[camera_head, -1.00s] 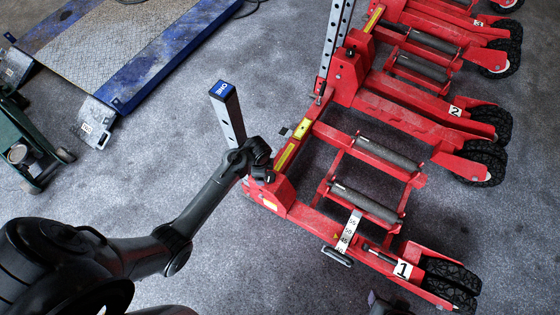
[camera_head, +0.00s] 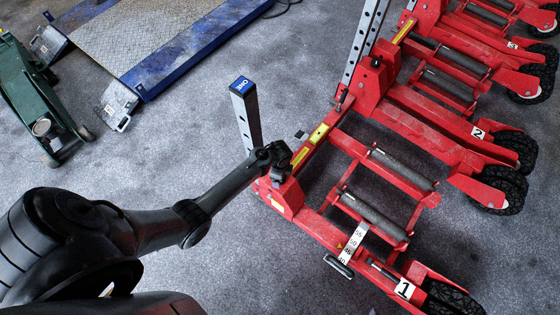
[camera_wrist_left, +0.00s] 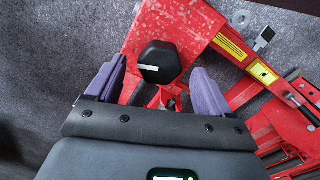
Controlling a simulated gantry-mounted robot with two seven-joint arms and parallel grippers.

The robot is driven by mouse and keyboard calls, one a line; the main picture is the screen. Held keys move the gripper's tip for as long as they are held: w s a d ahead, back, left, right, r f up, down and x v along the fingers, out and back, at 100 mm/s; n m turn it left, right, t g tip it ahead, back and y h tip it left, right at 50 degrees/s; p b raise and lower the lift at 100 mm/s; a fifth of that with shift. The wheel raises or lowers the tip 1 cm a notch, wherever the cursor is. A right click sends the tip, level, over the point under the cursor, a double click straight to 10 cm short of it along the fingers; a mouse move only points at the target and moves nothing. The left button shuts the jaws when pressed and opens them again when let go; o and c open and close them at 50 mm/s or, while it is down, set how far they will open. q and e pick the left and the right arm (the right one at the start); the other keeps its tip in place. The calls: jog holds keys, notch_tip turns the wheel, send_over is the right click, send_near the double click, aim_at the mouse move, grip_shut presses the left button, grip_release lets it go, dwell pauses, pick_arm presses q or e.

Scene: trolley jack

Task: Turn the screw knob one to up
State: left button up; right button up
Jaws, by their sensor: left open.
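Trolley jack one is red, marked with a "1" plate (camera_head: 404,289) and a blue-topped perforated post (camera_head: 245,115) in the head view. In the left wrist view, a black faceted screw knob (camera_wrist_left: 158,64) sits on the red frame (camera_wrist_left: 195,28). My left gripper (camera_wrist_left: 157,72) is open, with its purple fingers on either side of the knob. I cannot tell whether they touch it. In the head view my left gripper (camera_head: 272,163) is at the near-left end of jack one and hides the knob there. My right gripper is not in view.
More red jacks, including one marked "2" (camera_head: 478,133), stand behind to the right. A blue-edged ramp (camera_head: 190,50) and a green floor jack (camera_head: 40,100) are at the upper left. Grey floor (camera_head: 190,120) is free between them and the red jacks.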

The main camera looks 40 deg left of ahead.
pick_arm(q)
jog(key=shift+f+b, duration=0.3)
jog(key=shift+f, duration=0.6)
jog(key=c, duration=1)
